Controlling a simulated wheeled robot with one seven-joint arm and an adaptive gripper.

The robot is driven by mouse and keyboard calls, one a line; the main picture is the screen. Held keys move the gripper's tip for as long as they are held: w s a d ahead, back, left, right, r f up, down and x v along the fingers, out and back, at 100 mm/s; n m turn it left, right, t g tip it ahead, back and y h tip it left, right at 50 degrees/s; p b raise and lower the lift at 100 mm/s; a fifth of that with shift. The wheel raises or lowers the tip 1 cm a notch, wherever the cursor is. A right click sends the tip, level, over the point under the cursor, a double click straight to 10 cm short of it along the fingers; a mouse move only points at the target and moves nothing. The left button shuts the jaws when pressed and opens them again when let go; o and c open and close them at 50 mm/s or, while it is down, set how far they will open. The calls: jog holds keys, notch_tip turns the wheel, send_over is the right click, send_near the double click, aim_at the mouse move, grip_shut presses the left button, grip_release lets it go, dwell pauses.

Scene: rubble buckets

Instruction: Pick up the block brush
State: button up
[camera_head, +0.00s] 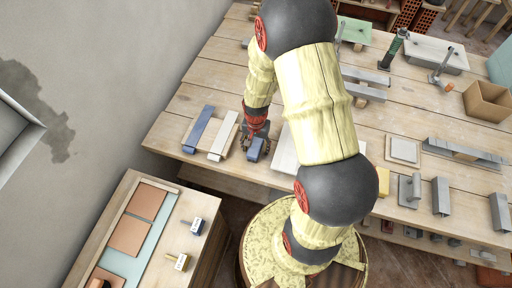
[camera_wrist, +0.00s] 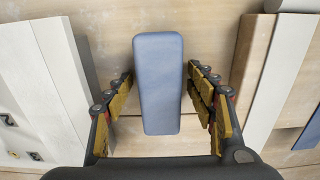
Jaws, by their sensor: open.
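The block brush appears to be the long blue-grey block (camera_wrist: 158,82) in the middle of the wrist view. It lies on the wooden table, and no bristles show from above. In the head view it is a small blue block (camera_head: 256,150), partly hidden by my gripper (camera_head: 254,136). In the wrist view my gripper (camera_wrist: 160,108) is open, with one finger on each side of the block and a visible gap on both sides. The fingers do not look to touch it.
Left of my gripper lie a blue bar (camera_head: 198,130) and a pale bar (camera_head: 223,137) across wooden strips. A white slab (camera_head: 283,154) lies close on the right. The table's front edge is near. A lower bench (camera_head: 205,250) stands in front.

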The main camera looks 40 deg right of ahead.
jog(key=shift+c, duration=0.9)
jog(key=c, duration=1.1)
jog(key=shift+c, duration=0.2)
